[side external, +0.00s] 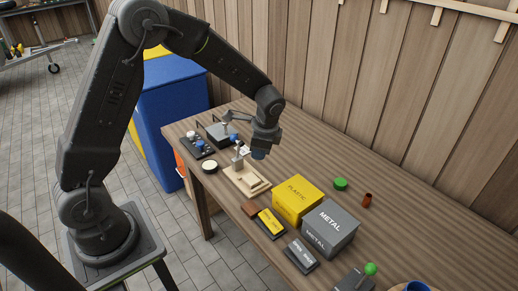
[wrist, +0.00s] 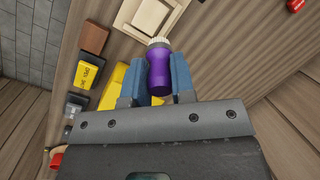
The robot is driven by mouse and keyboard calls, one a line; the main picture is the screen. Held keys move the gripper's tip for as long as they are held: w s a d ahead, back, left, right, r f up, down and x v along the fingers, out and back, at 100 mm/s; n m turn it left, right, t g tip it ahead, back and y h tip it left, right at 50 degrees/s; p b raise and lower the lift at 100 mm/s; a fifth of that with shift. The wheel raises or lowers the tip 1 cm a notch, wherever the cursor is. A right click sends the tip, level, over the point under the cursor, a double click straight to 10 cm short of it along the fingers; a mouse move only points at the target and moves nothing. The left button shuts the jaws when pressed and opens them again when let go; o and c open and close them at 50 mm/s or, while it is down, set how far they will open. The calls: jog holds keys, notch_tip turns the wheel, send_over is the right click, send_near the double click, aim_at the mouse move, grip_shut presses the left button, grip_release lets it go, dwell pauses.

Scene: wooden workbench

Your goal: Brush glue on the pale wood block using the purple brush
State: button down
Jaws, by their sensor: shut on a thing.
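My gripper (side external: 261,153) is shut on the purple brush (wrist: 158,75), held between its two blue fingers in the wrist view. The pale bristles stick out beyond the fingertips. The pale wood block (wrist: 152,14) lies just past the bristles in that view, on a pale wooden tray; whether the bristles touch it I cannot tell. In the side view the block (side external: 252,182) sits on the tray (side external: 238,183), below my gripper. The brush is mostly hidden by the fingers there. A round dark dish with cream contents (side external: 209,166) stands left of the tray.
A yellow PLASTIC box (side external: 297,194) and a grey METAL box (side external: 325,230) stand right of the tray. A small brown block (side external: 249,208) is in front. A green disc (side external: 341,184) and a reddish-brown cup (side external: 367,200) stand behind the boxes.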

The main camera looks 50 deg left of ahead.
jog(key=shift+f, duration=3.75)
jog(key=shift+a+f, duration=0.2)
jog(key=shift+a, duration=1.3)
jog(key=shift+d, duration=1.5)
jog(key=a, duration=0.3)
jog(key=shift+a, duration=0.15)
jog(key=d, duration=0.3)
jog(key=shift+d, duration=0.15)
jog(key=shift+r, duration=4.05)
